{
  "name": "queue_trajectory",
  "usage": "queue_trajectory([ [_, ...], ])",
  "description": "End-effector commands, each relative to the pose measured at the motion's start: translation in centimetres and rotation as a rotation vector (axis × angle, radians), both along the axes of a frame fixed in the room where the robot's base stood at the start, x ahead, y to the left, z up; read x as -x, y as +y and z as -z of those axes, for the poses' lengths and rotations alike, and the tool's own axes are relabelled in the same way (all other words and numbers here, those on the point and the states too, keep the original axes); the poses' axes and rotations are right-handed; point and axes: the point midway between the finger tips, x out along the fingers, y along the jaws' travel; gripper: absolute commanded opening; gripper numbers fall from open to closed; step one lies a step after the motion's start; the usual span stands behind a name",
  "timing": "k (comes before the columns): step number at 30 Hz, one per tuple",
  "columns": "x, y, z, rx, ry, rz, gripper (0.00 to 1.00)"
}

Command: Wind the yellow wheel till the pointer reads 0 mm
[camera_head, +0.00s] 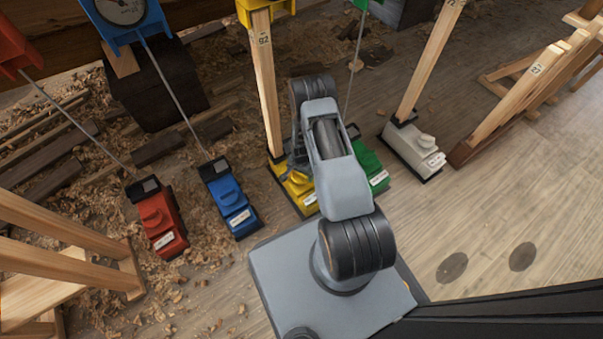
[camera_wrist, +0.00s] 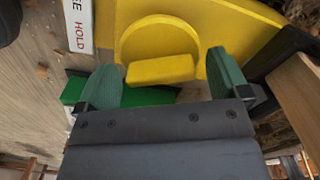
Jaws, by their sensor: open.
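The yellow wheel (camera_wrist: 150,38) is a round disc with a raised bar (camera_wrist: 160,70) across it, on a yellow housing (camera_wrist: 225,25) in the wrist view. My gripper (camera_wrist: 166,78) is open, with one green finger on each side of the bar and a gap showing at both ends. I cannot tell how deep the fingers reach around it. In the head view the yellow unit (camera_head: 298,190) stands at a post's foot, partly hidden by my arm. A yellow part (camera_head: 265,12) at the top edge is cut off; no pointer or scale for yellow shows.
Red (camera_head: 160,222), blue (camera_head: 232,205), green (camera_head: 372,172) and white (camera_head: 412,150) units stand in the same row. Green is close beside yellow. Wooden posts (camera_head: 267,85) rise behind. Bare floor (camera_head: 500,200) lies at right.

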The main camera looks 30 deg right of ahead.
Motion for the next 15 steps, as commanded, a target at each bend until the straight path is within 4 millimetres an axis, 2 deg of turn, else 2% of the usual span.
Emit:
queue_trajectory([
  [9, 0.0, -0.01, 0.11, 0.0, 0.0, 0.0, 0.93],
  [15, 0.0, -0.01, 0.1, 0.0, 0.0, 0.0, 0.73],
])
